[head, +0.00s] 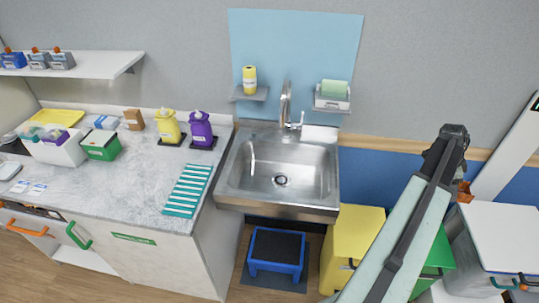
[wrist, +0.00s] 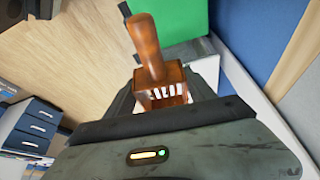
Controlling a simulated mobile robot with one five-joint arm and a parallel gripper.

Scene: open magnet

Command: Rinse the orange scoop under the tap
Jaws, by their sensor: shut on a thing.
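The orange scoop (wrist: 148,45) is in my gripper (wrist: 160,98), with its handle pointing up and away in the wrist view and its slotted part between the jaws. In the head view my arm reaches up at the right, and a small orange part of the scoop (head: 464,192) shows beside the dark wrist. My gripper's jaws are mostly hidden there. The tap (head: 286,100) stands at the back of the steel sink (head: 229,180), left of my arm and well apart from the scoop. The basin looks empty, with a dark drain in its floor.
A counter (head: 130,190) left of the sink holds a teal striped mat (head: 187,190), yellow (head: 168,127) and purple (head: 201,131) dispensers, and bins. A blue step stool (head: 275,252) stands below the sink. A yellow bin (head: 355,235) stands at its right.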

